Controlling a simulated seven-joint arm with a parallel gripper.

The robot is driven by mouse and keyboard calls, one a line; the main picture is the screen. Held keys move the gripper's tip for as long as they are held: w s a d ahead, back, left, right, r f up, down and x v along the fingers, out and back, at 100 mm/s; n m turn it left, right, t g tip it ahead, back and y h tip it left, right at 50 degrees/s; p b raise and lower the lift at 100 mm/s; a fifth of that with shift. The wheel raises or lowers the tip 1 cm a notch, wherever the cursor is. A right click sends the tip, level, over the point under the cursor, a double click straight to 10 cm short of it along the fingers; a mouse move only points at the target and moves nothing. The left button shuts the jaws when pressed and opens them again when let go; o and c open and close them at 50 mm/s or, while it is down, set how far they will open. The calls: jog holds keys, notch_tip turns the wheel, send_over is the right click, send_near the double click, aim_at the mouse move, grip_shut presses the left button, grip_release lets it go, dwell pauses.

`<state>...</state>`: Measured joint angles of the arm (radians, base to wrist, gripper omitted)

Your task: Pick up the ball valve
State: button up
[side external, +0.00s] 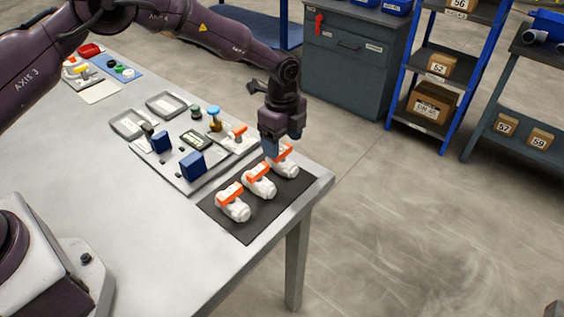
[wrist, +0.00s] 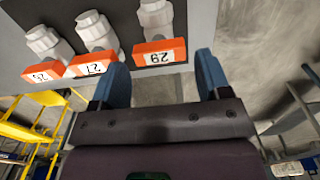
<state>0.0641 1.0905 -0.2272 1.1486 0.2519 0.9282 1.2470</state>
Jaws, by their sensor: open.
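Three white ball valves with orange handles lie in a row on a black mat (side external: 246,226): near (side external: 234,205), middle (side external: 260,181) and far (side external: 285,163). In the wrist view their handle labels appear upside down and seem to read 26 (wrist: 43,72), 27 (wrist: 93,64) and 29 (wrist: 159,52). My gripper (side external: 272,151) is at the far valve, partly covering it. In the wrist view my gripper (wrist: 162,68) is open with blue fingers apart and nothing between them; the handle marked 29 lies just ahead of the gap. Contact cannot be told.
A grey tray (side external: 190,186) with blue blocks, knobs and another orange-handled fitting (side external: 238,132) stands left of the mat. The table edge (side external: 300,207) is close on the right. Shelves and a cabinet (side external: 345,75) stand behind, off the table.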

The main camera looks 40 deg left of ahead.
aim_at(282, 150)
notch_tip(282, 150, down, 5)
jog(key=shift+f, duration=0.1)
jog(key=c, duration=0.8)
jog(key=shift+o, duration=0.2)
